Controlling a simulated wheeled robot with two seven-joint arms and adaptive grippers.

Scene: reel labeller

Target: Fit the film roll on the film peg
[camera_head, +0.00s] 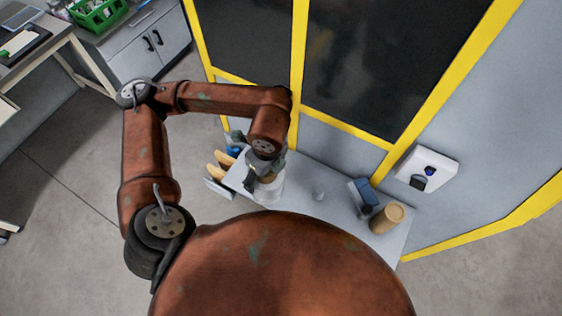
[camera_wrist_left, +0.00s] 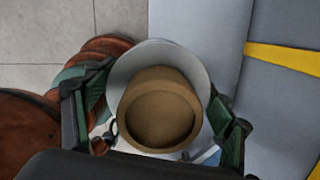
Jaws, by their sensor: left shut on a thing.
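The film roll (camera_head: 270,190) is a pale white cylinder with a brown core, seen below my left gripper (camera_head: 264,172) over the small table. In the left wrist view my left gripper (camera_wrist_left: 160,112) has its green-padded fingers on both sides of the film roll (camera_wrist_left: 140,62); its hollow brown core faces the camera. My left gripper is shut on the roll. A small pale upright piece (camera_head: 318,190), perhaps the film peg, stands on the table to the right of the roll. I cannot tell whether the roll touches the table. My right gripper is not in view.
The grey table (camera_head: 345,228) also bears a brown cylinder (camera_head: 387,217) and a blue-and-grey item (camera_head: 363,195) at the right. Behind stands a yellow-framed wall (camera_head: 345,122) with a white box (camera_head: 427,168).

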